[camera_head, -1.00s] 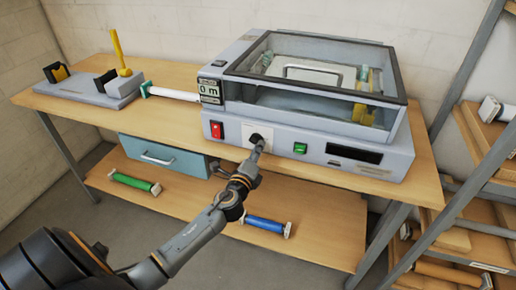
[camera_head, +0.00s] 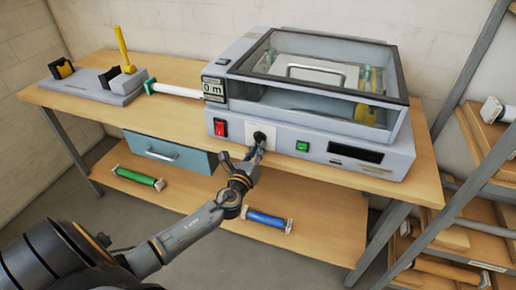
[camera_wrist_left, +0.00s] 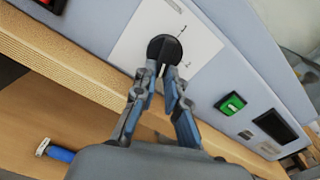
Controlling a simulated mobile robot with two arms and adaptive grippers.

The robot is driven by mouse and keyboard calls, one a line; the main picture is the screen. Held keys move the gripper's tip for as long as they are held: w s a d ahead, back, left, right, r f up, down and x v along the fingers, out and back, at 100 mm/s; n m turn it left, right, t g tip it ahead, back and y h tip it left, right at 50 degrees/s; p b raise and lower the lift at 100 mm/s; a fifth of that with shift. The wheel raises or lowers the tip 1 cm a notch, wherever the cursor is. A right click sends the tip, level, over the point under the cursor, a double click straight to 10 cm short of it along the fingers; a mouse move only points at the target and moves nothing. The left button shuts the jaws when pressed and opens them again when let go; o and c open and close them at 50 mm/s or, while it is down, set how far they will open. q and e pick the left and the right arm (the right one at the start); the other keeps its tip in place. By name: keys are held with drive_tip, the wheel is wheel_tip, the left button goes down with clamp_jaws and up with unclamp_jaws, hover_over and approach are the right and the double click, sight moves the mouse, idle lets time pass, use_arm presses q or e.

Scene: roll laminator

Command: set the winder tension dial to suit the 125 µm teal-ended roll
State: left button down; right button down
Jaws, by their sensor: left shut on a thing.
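The winder tension dial (camera_wrist_left: 165,48) is a black round knob on a white plate (camera_wrist_left: 133,45) on the laminator's front, between the red switch and the green button. In the head view the dial (camera_head: 260,136) is partly hidden by my gripper. My left gripper (camera_wrist_left: 165,72) is shut on the dial, its fingertips at the knob's lower edge. It also shows in the head view (camera_head: 257,150). A teal-ended white roll (camera_head: 175,90) lies on the bench, left of the laminator (camera_head: 310,110). The marks on the plate are too small to read. My right gripper is out of view.
A red switch (camera_head: 220,128) and a green button (camera_head: 302,146) flank the dial. A display (camera_head: 213,88) reads "0 m". A teal drawer (camera_head: 165,152) hangs under the bench. Green (camera_head: 138,178) and blue (camera_head: 265,221) rolls lie on the lower shelf. A rack (camera_head: 470,200) stands at right.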

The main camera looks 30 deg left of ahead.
use_arm(q)
drive_tip(key=shift+f, duration=0.1)
idle(0.4)
drive_tip(key=c, duration=1.4)
unclamp_jaws()
drive_tip(key=v, duration=1.2)
drive_tip(key=shift+s, duration=0.1)
drive_tip(key=shift+f, duration=0.1)
drive_tip(key=s+f+n+g, duration=0.3)
drive_tip(key=s+f+n, duration=0.1)
drive_tip(key=f, duration=0.7)
drive_tip(key=s+a+f+n+g+h, duration=0.1)
drive_tip(key=s+f+n+g, duration=0.25)
drive_tip(key=f, duration=0.75)
drive_tip(key=s+f+n+g, duration=0.3)
drive_tip(key=s+f+n, duration=0.2)
drive_tip(key=f, duration=0.5)
drive_tip(key=s+d+f+n+g+h, duration=0.1)
drive_tip(key=s+d+f+n+g, duration=0.1)
drive_tip(key=s+f, duration=0.4)
drive_tip(key=s+d+f+n+g+h, duration=0.1)
drive_tip(key=s+d+f+n, duration=0.4)
drive_tip(key=s, duration=0.7)
drive_tip(key=s+d+f+n+g+h, duration=0.1)
drive_tip(key=s+d+f+n+g, duration=0.3)
drive_tip(key=s+f+n, duration=0.3)
drive_tip(key=shift+s+d+f, duration=0.1)
drive_tip(key=shift+s, duration=0.65)
drive_tip(key=shift+s+d, duration=0.15)
drive_tip(key=shift+s, duration=0.6)
